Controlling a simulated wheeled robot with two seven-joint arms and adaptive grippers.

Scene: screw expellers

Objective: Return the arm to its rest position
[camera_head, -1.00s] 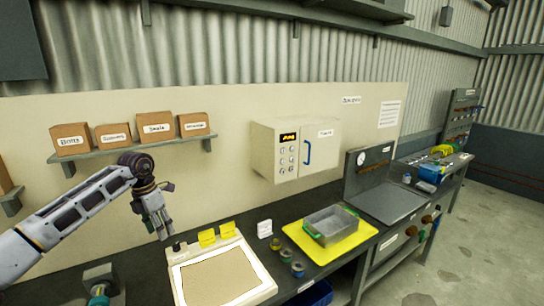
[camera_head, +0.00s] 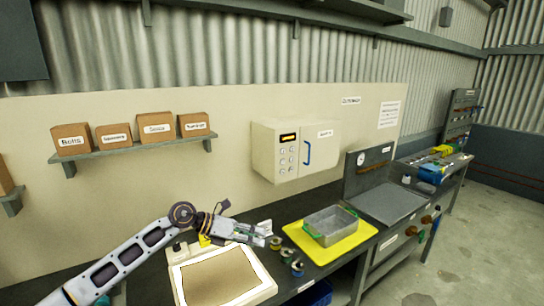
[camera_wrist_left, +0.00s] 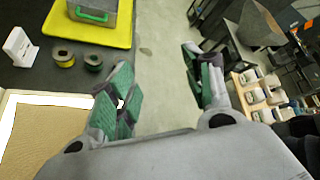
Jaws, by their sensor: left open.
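My left arm comes in from the left of the head view. My left gripper (camera_head: 262,233) is above the back of the cream-framed tray (camera_head: 262,290), pointing right toward the small cans. In the left wrist view its two green-padded fingers (camera_wrist_left: 165,95) stand apart with nothing between them. The floor shows in the gap. The cream-framed tray, with a tan surface, also shows at the lower left of the wrist view (camera_wrist_left: 50,98). The right gripper is not in view.
A yellow mat (camera_head: 345,249) bears a grey bin (camera_head: 330,232) with green handles. Small cans (camera_head: 297,268) stand left of it. A cream cabinet (camera_head: 270,155) hangs on the wall. A shelf (camera_head: 135,151) holds several labelled boxes. The air above the bench is clear.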

